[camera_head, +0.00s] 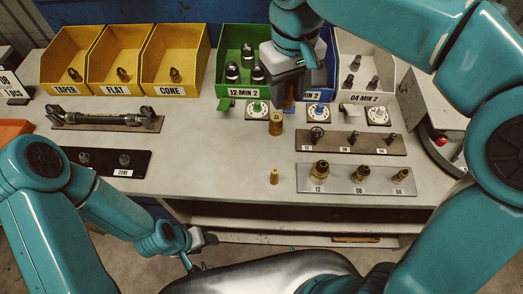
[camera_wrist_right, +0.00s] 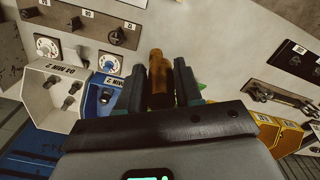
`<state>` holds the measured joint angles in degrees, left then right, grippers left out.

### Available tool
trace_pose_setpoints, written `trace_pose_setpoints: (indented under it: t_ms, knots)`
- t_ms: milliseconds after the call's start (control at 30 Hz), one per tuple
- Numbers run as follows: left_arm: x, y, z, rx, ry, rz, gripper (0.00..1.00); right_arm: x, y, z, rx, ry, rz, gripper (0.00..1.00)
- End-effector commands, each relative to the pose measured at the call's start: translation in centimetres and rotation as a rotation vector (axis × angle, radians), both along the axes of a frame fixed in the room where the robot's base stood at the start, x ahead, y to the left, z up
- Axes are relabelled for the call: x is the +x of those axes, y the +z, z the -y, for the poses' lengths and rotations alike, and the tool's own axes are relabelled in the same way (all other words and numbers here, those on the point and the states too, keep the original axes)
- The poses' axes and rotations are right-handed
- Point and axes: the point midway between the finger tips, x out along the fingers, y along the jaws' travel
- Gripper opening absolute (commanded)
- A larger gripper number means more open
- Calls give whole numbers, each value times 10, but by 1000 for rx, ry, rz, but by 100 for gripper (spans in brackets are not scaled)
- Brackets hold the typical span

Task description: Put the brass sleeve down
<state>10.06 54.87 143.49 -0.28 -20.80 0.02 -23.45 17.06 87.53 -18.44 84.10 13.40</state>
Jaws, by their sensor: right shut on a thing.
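My right gripper (camera_head: 287,92) is shut on a brass sleeve (camera_head: 289,104), in front of the green and blue bins. The right wrist view shows the sleeve (camera_wrist_right: 160,88) between the two dark fingers (camera_wrist_right: 160,86).
Yellow bins (camera_head: 115,60), a green bin (camera_head: 237,75), a blue bin (camera_head: 322,84) and a white bin (camera_head: 365,75) line the back. Dials (camera_head: 318,110) sit before them. A dark rack (camera_head: 350,143) and a grey rack (camera_head: 340,185) stand right. The centre-left bench (camera_head: 205,165) is clear.

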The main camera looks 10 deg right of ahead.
Motion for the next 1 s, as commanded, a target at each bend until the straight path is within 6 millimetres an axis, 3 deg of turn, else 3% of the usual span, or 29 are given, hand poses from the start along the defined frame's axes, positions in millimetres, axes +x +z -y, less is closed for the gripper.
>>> trace_pose_setpoints:
  t_ms: [167,233,633,1000]
  knots:
    - [0,-5,0,0,1,-1,53,-1,-1,-1,0,2,-1,3]
    - [0,-9,0,0,1,-1,53,-3,-13,-1,-2,6,-3,3]
    - [0,-18,0,0,0,-1,53,-4,-124,0,-2,3,-7,3]
    - [0,-20,0,0,0,0,53,-2,-175,-3,-1,7,-5,3]
